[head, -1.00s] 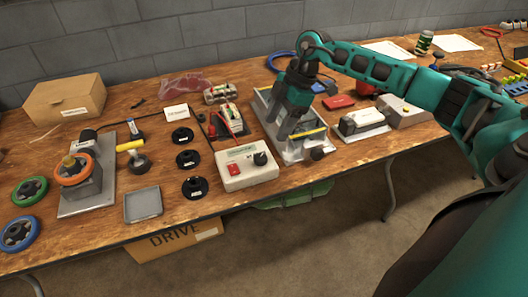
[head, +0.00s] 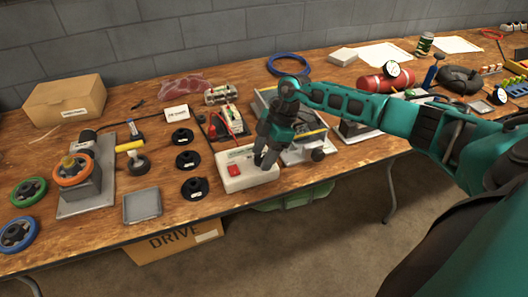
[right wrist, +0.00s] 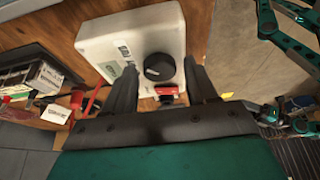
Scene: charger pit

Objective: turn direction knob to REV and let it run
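The white control box (head: 250,183) sits near the front edge of the bench. Its red switch (head: 234,170) shows at the left of its top. The dark round knob is hidden behind my right gripper (head: 263,162) in the head view. In the right wrist view the black knob (right wrist: 159,67) lies between the two fingers of the right gripper (right wrist: 161,66), with a gap on each side. The gripper is open and empty. The knob's pointer and the REV label cannot be made out.
Three black discs (head: 188,160) lie left of the control box. A meter with red leads (head: 222,124) stands behind it. A metal tray with parts (head: 300,148) is close on the right.

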